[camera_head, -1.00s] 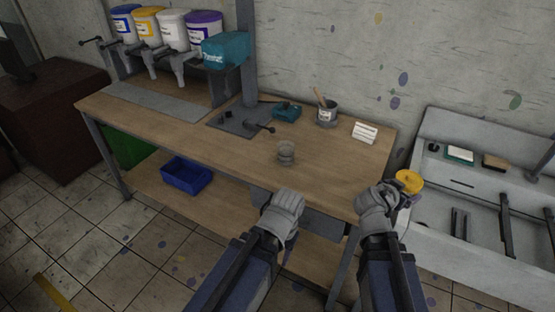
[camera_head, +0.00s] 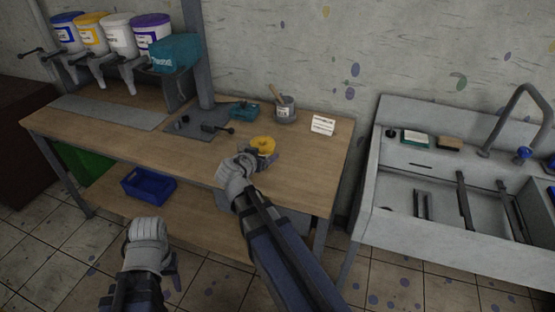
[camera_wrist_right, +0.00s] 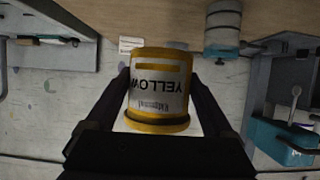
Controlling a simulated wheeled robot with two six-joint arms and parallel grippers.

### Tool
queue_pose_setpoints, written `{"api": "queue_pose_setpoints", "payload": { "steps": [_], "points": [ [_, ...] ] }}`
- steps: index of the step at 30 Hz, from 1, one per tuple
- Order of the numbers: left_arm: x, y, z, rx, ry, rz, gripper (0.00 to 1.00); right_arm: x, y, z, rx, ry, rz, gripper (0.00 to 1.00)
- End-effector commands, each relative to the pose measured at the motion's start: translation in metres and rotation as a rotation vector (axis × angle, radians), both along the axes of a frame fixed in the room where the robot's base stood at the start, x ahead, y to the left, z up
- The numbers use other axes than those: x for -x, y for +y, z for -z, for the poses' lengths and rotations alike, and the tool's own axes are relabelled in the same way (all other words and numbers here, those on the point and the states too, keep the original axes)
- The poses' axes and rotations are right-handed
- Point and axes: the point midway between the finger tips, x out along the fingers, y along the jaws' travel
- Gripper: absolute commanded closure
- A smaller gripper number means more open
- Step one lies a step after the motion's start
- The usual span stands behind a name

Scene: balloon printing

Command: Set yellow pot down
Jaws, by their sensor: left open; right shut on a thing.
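The yellow pot (camera_head: 262,144) has a yellow lid and a white label reading "YELLOW", shown upside down in the right wrist view (camera_wrist_right: 158,88). My right gripper (camera_head: 263,156) is shut on it, with one finger on each side in the wrist view. The pot is over the front right part of the wooden table (camera_head: 200,165). I cannot tell whether its base touches the tabletop. My left gripper (camera_head: 172,264) is open and empty, low in front of the table.
A grey tin (camera_head: 285,110) with a stick and a white card (camera_head: 323,124) stand behind the pot. A teal block (camera_head: 243,110) is left of the tin. A sink (camera_head: 400,185) is at right. Paint buckets (camera_head: 118,34) stand back left. The table's front left is clear.

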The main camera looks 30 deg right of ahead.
Motion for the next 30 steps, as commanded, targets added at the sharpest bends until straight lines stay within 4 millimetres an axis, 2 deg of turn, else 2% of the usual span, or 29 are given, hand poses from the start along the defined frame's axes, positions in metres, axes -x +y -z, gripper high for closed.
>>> {"api": "queue_pose_setpoints", "payload": {
  "steps": [1, 3, 6, 10, 13, 20, 30],
  "points": [
    [0.000, 0.000, 0.007, 0.000, 0.000, 0.000, 0.50, -0.024, -0.020, 0.007, 0.001, 0.001, 0.039, 0.77],
    [0.000, 0.000, 0.011, 0.000, 0.000, 0.000, 0.50, -0.039, -0.043, 0.011, 0.001, 0.001, 0.084, 0.77],
    [0.000, 0.000, 0.015, 0.000, 0.000, 0.000, 0.50, -0.054, -0.071, 0.015, 0.000, 0.000, 0.136, 0.77],
    [0.000, 0.000, 0.018, 0.000, 0.000, 0.000, 0.50, -0.063, -0.094, 0.018, 0.000, 0.000, 0.177, 0.77],
    [0.000, 0.000, 0.018, 0.000, 0.000, 0.000, 0.50, -0.064, -0.100, 0.018, 0.000, 0.000, 0.189, 0.77],
    [0.000, 0.000, 0.026, 0.000, 0.000, 0.000, 0.50, -0.063, -0.100, 0.026, 0.000, 0.000, 0.189, 0.77],
    [0.000, 0.000, 0.075, 0.000, 0.000, 0.000, 0.50, -0.063, -0.099, 0.075, 0.000, 0.000, 0.188, 0.77]
  ]
}}
